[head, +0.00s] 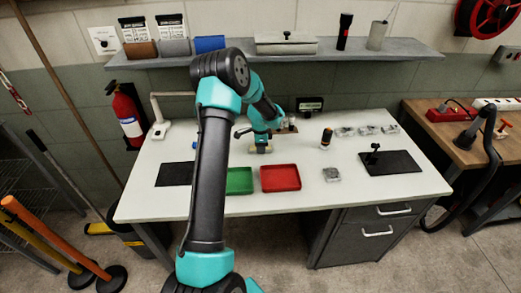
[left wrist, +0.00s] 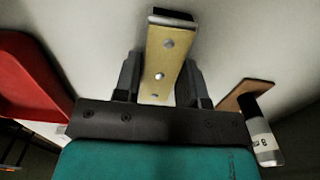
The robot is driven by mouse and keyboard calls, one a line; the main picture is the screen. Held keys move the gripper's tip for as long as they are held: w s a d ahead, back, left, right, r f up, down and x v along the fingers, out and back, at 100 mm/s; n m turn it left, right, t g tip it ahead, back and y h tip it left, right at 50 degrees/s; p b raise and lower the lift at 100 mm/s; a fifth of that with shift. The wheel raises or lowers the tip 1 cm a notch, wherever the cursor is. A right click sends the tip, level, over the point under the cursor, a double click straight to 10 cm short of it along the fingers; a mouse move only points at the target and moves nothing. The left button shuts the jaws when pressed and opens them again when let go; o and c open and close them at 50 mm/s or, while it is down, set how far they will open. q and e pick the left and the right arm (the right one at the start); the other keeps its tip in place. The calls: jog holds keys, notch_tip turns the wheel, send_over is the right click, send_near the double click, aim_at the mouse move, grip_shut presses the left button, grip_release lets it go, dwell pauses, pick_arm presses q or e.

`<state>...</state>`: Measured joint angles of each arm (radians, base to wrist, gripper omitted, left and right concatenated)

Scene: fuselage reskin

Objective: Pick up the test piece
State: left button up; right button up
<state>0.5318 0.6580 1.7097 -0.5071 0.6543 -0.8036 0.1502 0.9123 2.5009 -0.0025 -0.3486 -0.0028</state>
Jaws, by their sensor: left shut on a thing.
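The test piece (left wrist: 162,62) is a flat gold-coloured bar with rivet heads along its face and a dark end. In the left wrist view it stands between the two dark fingers of my left gripper (left wrist: 160,88), which is shut on it. In the head view my left gripper (head: 262,145) is over the white table behind the trays, with a bit of the piece (head: 262,150) showing below it. I cannot tell whether the piece touches the table. My right gripper is in neither view.
A green tray (head: 239,181) and a red tray (head: 280,178) lie in front of the gripper. A small dark bottle (head: 326,138) and several clear packs (head: 345,131) stand to the right. Black mats lie at the left (head: 174,174) and right (head: 391,163).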

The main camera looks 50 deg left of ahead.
pick_arm(q)
jog(key=shift+c, duration=0.7)
jog(key=shift+r, duration=0.85)
notch_tip(320, 180, up, 2)
jog(key=shift+r, duration=0.1)
jog(key=s+d, duration=0.3)
jog(key=d, duration=0.1)
jog(key=s+d, duration=0.4)
jog(key=s+d+r, duration=0.1)
jog(key=s+d, duration=0.2)
jog(key=d, duration=0.1)
jog(key=shift+s, duration=0.3)
jog(key=shift+d, duration=0.1)
